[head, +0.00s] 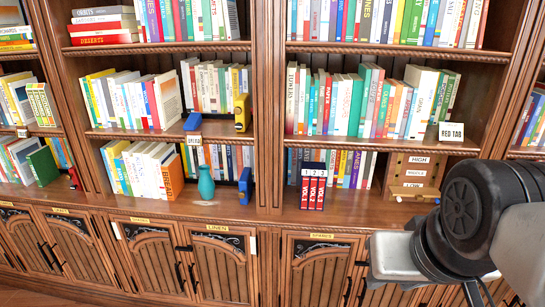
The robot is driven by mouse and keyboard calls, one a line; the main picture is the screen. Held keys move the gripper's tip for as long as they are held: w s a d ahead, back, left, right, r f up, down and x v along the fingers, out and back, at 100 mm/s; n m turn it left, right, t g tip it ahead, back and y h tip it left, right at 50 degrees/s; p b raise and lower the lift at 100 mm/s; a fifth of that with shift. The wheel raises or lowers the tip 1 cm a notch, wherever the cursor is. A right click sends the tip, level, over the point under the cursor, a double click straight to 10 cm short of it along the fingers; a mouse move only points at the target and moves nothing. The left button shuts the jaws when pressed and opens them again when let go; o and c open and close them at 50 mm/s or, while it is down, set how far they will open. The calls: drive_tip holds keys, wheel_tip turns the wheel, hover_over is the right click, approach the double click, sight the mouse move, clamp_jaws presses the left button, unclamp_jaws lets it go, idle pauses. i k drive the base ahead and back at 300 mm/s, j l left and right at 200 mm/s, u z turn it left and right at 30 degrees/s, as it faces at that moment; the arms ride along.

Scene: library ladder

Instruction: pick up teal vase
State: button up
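The teal vase (206,182) stands upright on the lowest open shelf, left of the middle of the head view. An orange book is close on its left, and a blue object (245,186) stands a little to its right. Books stand behind it, and its front is unobstructed. Part of my arm (440,240) shows at the lower right, well apart from the vase. I cannot make out my gripper's fingers in this view.
The bookcase shelves (250,210) hold many books. Red volumes in a dark holder (313,187) stand right of the vase. A wooden box with labels (413,176) is farther right. Closed cabinet doors (222,265) are below. The shelf front edge before the vase is clear.

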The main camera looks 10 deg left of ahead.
sight(206, 186)
drive_tip(key=i+j, duration=0.2)
drive_tip(key=j, duration=0.2)
drive_tip(key=i+j, duration=0.2)
drive_tip(key=j, duration=0.25)
drive_tip(key=i+j, duration=0.2)
drive_tip(key=j, duration=0.2)
drive_tip(key=i+j, duration=0.2)
drive_tip(key=j, duration=0.2)
drive_tip(key=i+j, duration=0.15)
drive_tip(key=j, duration=0.25)
drive_tip(key=i+j, duration=0.2)
drive_tip(key=j, duration=0.25)
drive_tip(key=i+j, duration=0.2)
drive_tip(key=j, duration=0.2)
drive_tip(key=i+j, duration=0.2)
drive_tip(key=j, duration=0.2)
